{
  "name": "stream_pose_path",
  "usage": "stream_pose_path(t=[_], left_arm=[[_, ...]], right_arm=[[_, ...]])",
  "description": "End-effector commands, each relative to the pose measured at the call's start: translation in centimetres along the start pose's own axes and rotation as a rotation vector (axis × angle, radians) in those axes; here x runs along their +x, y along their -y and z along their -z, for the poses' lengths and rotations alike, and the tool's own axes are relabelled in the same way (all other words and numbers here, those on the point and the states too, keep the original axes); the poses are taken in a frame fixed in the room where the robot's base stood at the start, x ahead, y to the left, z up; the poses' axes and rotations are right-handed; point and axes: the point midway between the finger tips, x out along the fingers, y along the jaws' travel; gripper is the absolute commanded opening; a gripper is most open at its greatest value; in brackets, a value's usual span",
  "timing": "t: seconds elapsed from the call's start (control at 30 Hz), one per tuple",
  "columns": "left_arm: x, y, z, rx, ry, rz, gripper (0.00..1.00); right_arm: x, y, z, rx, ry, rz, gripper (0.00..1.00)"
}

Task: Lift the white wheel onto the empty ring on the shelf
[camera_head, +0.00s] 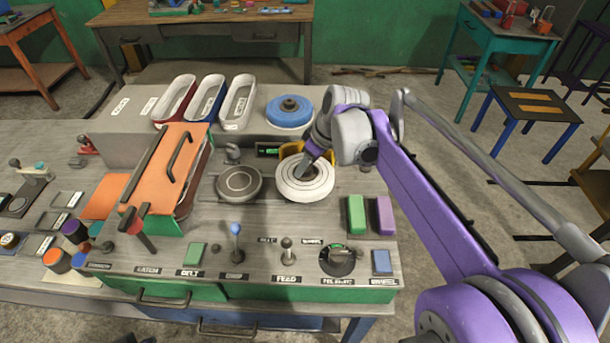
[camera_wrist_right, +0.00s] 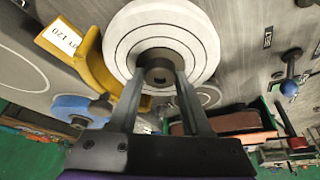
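The white wheel (camera_head: 305,181) is at the back middle of the workbench, left of my right arm. It has thin dark ring lines and a dark hub. My right gripper (camera_head: 305,168) reaches down to its middle. In the right wrist view the two fingers (camera_wrist_right: 160,82) lie against both sides of the hub, shut on the white wheel (camera_wrist_right: 197,40). I cannot tell whether the wheel touches what is below it. A large thin ring outline (camera_wrist_right: 42,64) shows on a grey surface in the wrist view; my arm hides that area in the head view.
A yellow bracket (camera_head: 291,149) stands right behind the wheel. A blue wheel (camera_head: 290,112) and several trays (camera_head: 237,103) occupy the raised shelf. A dark disc (camera_head: 240,183) lies left of the wheel. The orange-topped box (camera_head: 165,165) and several levers (camera_head: 236,230) stand nearby.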

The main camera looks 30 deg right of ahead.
Motion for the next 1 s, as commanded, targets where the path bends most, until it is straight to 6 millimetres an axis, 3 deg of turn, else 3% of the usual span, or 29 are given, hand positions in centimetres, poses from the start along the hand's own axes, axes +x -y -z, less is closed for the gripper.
stream_pose_path(t=[0.03, 0.2, 0.23, 0.7, 1.0], left_arm=[[0.0, 0.0, 0.0, 0.000, 0.000, 0.000, 0.00], [0.0, 0.0, 0.0, 0.000, 0.000, 0.000, 0.00], [0.0, 0.0, 0.0, 0.000, 0.000, 0.000, 0.00], [0.0, 0.0, 0.0, 0.000, 0.000, 0.000, 0.00], [0.1, 0.0, -0.1, 0.000, 0.001, 0.000, 0.00]], right_arm=[[0.0, 0.0, 0.0, 0.000, 0.000, 0.000, 0.33], [0.0, 0.0, 0.0, 0.000, 0.000, -0.001, 0.02], [0.0, 0.0, 0.0, 0.000, 0.000, -0.001, 0.00], [-0.4, 0.0, 0.1, 0.000, -0.001, -0.001, 0.00], [-3.5, 0.0, 1.4, 0.001, -0.001, 0.000, 0.00]])
